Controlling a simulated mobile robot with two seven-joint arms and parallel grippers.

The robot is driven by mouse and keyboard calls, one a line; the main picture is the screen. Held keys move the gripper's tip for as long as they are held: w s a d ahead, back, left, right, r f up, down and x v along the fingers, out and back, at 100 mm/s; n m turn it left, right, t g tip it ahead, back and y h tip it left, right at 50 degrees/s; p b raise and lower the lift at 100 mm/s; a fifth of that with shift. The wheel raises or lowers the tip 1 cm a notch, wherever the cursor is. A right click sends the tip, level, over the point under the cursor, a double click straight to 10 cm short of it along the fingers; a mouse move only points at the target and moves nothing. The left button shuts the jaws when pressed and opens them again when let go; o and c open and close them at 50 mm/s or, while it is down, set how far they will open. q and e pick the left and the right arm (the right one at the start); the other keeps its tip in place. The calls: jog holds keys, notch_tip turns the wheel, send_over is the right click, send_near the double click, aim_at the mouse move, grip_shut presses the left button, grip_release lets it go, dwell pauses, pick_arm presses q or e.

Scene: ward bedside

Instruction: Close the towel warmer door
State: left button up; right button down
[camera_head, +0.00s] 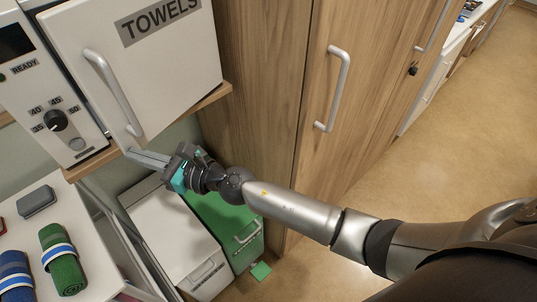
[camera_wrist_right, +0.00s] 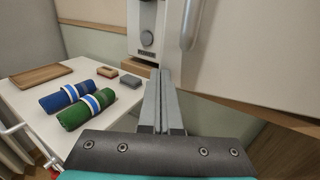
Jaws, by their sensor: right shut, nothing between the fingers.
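The white towel warmer (camera_head: 88,112) stands on a wooden shelf, with a dial and READY panel at its left. Its white door (camera_head: 165,65), labelled TOWELS, has a silver handle (camera_head: 112,90) near its left edge. The door's left edge stands forward of the control panel, so it looks a little ajar; the gap's depth is hard to tell. My right gripper (camera_head: 148,158) is shut and empty, its fingertips just below the door's lower left corner; contact is unclear. In the wrist view its fingers (camera_wrist_right: 165,88) point at the seam between panel (camera_wrist_right: 147,38) and door (camera_wrist_right: 245,50).
A white table (camera_head: 95,240) at lower left holds a green towel roll (camera_head: 60,262), a blue roll (camera_head: 14,275) and a grey block (camera_head: 36,201). White and green bins stand below the shelf. A wooden cabinet (camera_head: 340,150) stands right of the warmer. Open floor lies farther right.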

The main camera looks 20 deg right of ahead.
aim_at(126, 148)
jog(key=shift+w+d+b+x, duration=0.15)
jog(key=shift+x, duration=0.9)
jog(key=shift+w+d+b+x, duration=0.1)
jog(key=shift+w+b+x, duration=0.05)
jog(key=shift+x, duration=0.85)
